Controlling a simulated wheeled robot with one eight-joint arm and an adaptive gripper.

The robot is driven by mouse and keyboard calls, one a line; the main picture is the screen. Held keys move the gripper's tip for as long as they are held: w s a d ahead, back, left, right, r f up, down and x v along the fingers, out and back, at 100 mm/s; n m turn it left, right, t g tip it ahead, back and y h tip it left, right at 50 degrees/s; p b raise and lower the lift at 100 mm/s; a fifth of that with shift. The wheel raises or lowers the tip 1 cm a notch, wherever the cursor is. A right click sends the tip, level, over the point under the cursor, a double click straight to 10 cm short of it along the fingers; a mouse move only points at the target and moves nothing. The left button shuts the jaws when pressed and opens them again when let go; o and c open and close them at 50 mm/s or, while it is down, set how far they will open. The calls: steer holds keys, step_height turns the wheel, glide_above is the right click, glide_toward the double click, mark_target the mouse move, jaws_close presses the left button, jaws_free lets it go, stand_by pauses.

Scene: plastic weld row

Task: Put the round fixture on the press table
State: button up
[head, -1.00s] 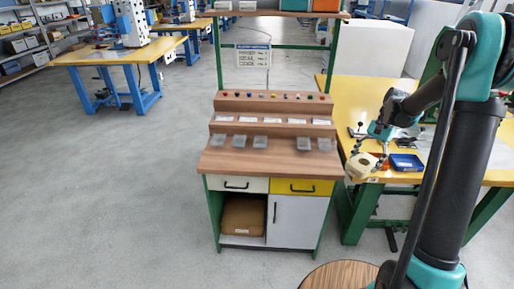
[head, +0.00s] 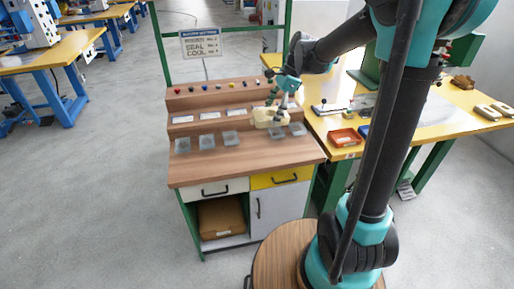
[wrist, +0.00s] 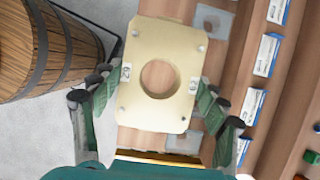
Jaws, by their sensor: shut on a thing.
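My gripper (head: 281,97) is shut on the round fixture (head: 268,117), a cream block. It holds the block above the right side of a brown stepped wooden counter. In the wrist view the fixture (wrist: 155,38) is a flat plate with cut corners, a large round hole and small studs. The fingers (wrist: 159,80) clasp its left and right edges. A yellow-topped table (head: 425,127) with green legs stands at the right, partly hidden by my arm. More yellow tables (head: 66,48) with blue legs stand at the left, one bearing a blue-and-white machine. I cannot tell which is the press table.
The counter (head: 215,170) has grey pads on its front step, with labels and coloured buttons behind. An orange tray (head: 345,138), a blue tray and several small parts lie on the right yellow table. A wooden barrel (head: 268,272) stands in front. Floor at left is clear.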

mark_target(267, 156)
step_height(267, 156, down, 17)
steer(key=shift+f, duration=0.1)
stand_by(0.4)
steer(key=o, duration=1.3)
steer(key=shift+o, duration=0.2)
